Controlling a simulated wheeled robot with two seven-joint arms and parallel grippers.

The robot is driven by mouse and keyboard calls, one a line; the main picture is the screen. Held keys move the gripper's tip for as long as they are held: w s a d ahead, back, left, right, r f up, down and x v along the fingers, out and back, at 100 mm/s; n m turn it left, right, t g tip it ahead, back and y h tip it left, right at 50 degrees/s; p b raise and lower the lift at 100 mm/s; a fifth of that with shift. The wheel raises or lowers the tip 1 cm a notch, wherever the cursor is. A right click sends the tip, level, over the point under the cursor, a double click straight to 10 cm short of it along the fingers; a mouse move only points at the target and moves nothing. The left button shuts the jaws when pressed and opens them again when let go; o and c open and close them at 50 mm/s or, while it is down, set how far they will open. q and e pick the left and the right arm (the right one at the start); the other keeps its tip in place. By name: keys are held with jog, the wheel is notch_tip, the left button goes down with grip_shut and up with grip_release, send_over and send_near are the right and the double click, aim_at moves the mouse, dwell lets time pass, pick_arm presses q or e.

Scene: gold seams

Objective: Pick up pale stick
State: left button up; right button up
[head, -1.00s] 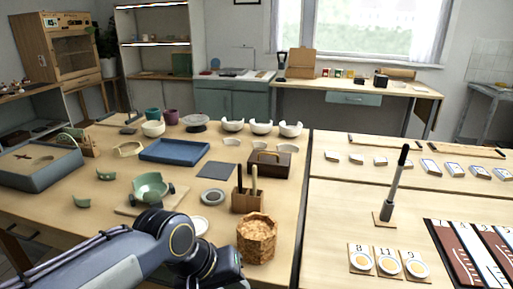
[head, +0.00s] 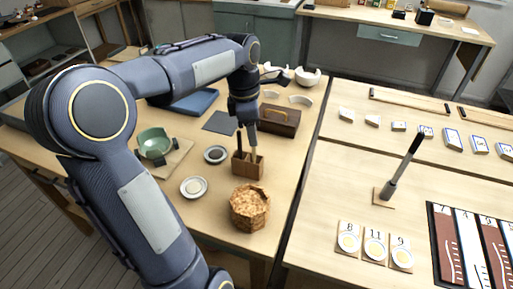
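The wooden holder (head: 248,166) stands on the left table with a dark stick (head: 239,141) and a pale stick (head: 253,154) upright in it. The pale stick is in the right part of the holder, and its upper end is covered by my gripper. My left gripper (head: 251,128) points down from above, right at the top of the pale stick. Its fingers are small and partly hidden, so I cannot tell whether they are closed on the stick. My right gripper is not in view.
A woven basket (head: 250,208) stands in front of the holder, and a brown box with a handle (head: 280,120) behind it. Small round dishes (head: 194,187) and a green bowl (head: 154,143) lie to the left. A dark-handled upright tool (head: 402,168) stands on the right table.

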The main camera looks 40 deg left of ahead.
aim_at(255, 159)
pick_arm(q)
jog(key=f, duration=0.5)
jog(key=shift+w+d+f, duration=0.2)
jog(key=shift+w+f, duration=0.1)
grip_shut()
